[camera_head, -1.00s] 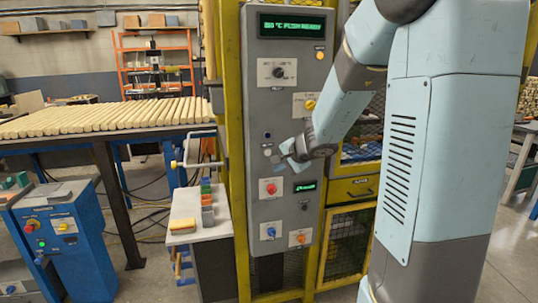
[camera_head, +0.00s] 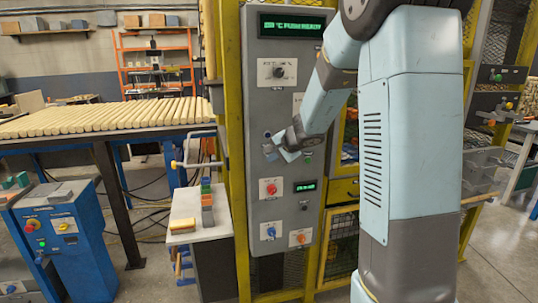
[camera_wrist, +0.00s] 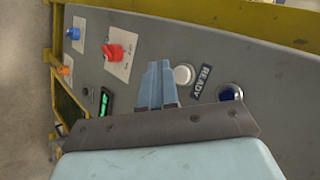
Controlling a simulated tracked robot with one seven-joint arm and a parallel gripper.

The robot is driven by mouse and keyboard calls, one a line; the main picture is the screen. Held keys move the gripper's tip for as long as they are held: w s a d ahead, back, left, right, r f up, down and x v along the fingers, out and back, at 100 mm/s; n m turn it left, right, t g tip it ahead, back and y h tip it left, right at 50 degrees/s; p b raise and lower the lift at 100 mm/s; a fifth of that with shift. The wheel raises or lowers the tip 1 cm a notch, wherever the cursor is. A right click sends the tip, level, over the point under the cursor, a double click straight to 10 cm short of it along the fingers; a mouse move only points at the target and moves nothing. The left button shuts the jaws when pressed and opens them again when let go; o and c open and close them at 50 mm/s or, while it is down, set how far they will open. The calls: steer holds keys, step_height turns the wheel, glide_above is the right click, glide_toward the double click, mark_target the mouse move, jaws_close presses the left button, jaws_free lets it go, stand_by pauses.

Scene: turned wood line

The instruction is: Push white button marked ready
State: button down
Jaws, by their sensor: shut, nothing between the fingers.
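The white button (camera_wrist: 184,74) sits on the grey control panel (camera_head: 285,215), beside a dark READY label (camera_wrist: 201,82) in the wrist view. My gripper (camera_wrist: 160,68) is shut and empty. Its fingertips are close to the white button, just left of it in that view. I cannot tell whether they touch the panel. In the head view my gripper (camera_head: 283,148) is at the middle of the panel, and I cannot make out the white button clearly there.
A blue button (camera_wrist: 229,92) lies on the other side of the label. A red knob (camera_wrist: 118,50) and a small green display (camera_wrist: 104,101) are also on the panel. A yellow frame (camera_head: 235,150) borders it. A small table (camera_head: 198,220) with coloured blocks stands left.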

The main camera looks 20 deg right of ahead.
steer(key=shift+w, duration=0.6)
steer(key=shift+w, duration=0.1)
stand_by(1.6)
steer(key=shift+w+r, duration=0.1)
steer(key=shift+w, duration=0.15)
steer(key=shift+w, duration=0.4)
stand_by(0.8)
steer(key=shift+s, duration=0.8)
steer(key=shift+s, duration=2.5)
